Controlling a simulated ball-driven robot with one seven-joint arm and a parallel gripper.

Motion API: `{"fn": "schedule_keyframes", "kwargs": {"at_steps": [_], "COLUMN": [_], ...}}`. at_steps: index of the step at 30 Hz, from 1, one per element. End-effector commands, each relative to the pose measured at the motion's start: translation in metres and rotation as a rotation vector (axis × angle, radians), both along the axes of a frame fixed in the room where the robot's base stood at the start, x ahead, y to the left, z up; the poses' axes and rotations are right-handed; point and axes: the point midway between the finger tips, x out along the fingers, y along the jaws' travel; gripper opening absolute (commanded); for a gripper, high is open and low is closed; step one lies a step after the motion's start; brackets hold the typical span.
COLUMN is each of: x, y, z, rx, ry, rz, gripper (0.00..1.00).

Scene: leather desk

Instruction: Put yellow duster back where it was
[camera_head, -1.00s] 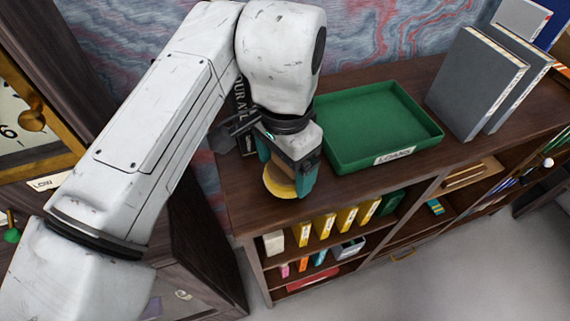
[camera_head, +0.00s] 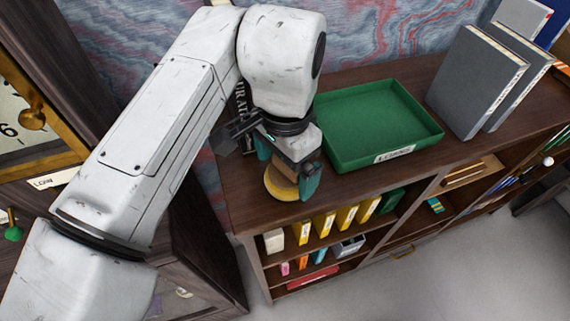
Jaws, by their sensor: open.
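The yellow duster (camera_head: 278,186) is a round yellow pad with a brown wooden top. It sits at the left end of the dark wooden cabinet top (camera_head: 241,205), near the front edge. My gripper (camera_head: 287,180) points down over it with its green fingers open, one on each side of the duster. The fingers and wrist hide part of the duster's top. I cannot tell whether either finger touches it.
A green tray (camera_head: 434,133) labelled LOANS lies just right of my gripper. Grey books (camera_head: 475,85) stand at the back right. A dark book (camera_head: 241,110) stands behind my wrist. Shelves below hold yellow boxes (camera_head: 345,217). A clock case (camera_head: 50,95) stands at left.

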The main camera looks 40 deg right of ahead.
Motion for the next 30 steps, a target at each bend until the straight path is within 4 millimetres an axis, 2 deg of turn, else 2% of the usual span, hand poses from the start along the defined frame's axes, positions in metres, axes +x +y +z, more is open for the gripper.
{"fn": "schedule_keyframes", "kwargs": {"at_steps": [12,16,21,30], "x": [0.0,0.0,-0.001,-0.001], "y": [0.0,0.0,0.0,0.0], "z": [0.078,0.098,0.112,0.114], "rx": [0.001,0.001,0.001,0.0], "ry": [-0.003,-0.002,-0.001,0.0], "rz": [-0.002,-0.001,-0.001,-0.001], "gripper": [1.0,1.0,1.0,1.0]}}
